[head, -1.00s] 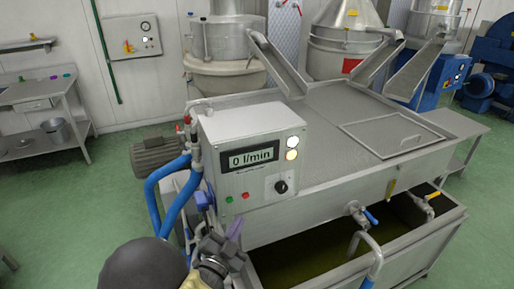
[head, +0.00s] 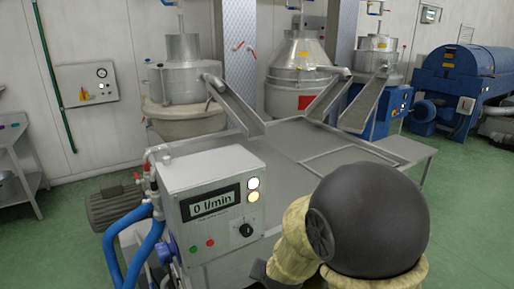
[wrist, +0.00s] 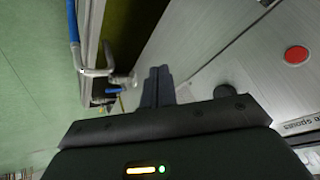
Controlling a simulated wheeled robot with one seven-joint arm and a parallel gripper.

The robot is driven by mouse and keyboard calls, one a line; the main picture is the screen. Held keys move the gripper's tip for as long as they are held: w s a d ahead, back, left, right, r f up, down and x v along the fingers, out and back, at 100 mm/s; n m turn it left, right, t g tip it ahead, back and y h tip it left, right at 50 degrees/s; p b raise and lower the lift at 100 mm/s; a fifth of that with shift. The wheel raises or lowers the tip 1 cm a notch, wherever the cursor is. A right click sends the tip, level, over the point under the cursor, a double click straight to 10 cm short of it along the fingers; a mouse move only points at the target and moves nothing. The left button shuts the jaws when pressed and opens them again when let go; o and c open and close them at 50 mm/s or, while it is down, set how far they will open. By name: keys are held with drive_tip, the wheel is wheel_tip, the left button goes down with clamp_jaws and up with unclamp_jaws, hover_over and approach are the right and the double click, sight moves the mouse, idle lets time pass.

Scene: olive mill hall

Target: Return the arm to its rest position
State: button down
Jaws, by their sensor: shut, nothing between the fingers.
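My gripper (wrist: 158,86) shows in the wrist view with its two dark fingers together and nothing between them. In the head view my arm, with a large black rounded joint and beige covering, fills the lower right. My gripper is not visible there. The control box (head: 180,178) stands left of the arm, with its display reading 0 l/min.
The steel vat (head: 300,135) stands behind the box, partly hidden by my arm. Blue hoses (head: 150,245) and a motor (head: 112,205) are at its left. Several steel machines and a blue machine (head: 460,80) line the back. Green floor (head: 75,240) is open at left.

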drive_tip(key=s+d+r+n+g, duration=0.2)
drive_tip(key=s+d+n+g, duration=0.1)
drive_tip(key=s+d, duration=0.8)
drive_tip(key=shift+s+d+r+n+g+h, duration=0.15)
drive_tip(key=shift+s+d+n+g+h, duration=0.25)
drive_tip(key=shift+s+g, duration=0.5)
